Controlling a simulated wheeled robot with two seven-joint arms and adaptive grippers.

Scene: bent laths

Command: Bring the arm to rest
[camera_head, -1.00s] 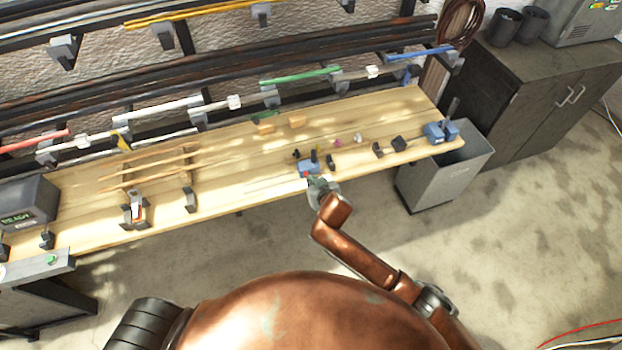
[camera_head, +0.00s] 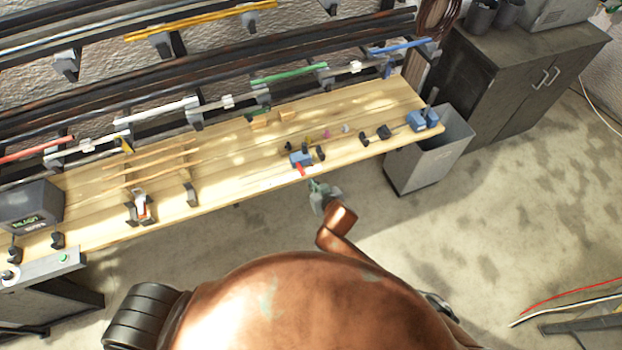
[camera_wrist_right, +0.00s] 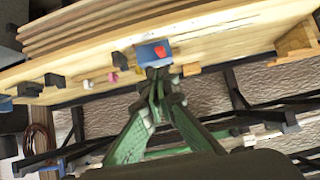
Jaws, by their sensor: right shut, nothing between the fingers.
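My right gripper (camera_head: 318,188) is in the head view just off the front edge of the wooden workbench (camera_head: 240,165). It is shut and empty, with bare floor below it. In the right wrist view its green fingers (camera_wrist_right: 160,92) meet at their tips, close in the picture to a blue block with a red part (camera_wrist_right: 153,53). In the head view this blue device (camera_head: 299,158) sits at the bench's front edge, apart from the gripper. My left gripper is not in view.
Thin wooden laths (camera_head: 150,165) lie on the bench's left part, near clamps (camera_head: 140,208). A blue vise-like block (camera_head: 422,120) is at the right end, above a grey bin (camera_head: 430,160). A dark cabinet (camera_head: 510,90) stands right. Floor before the bench is clear.

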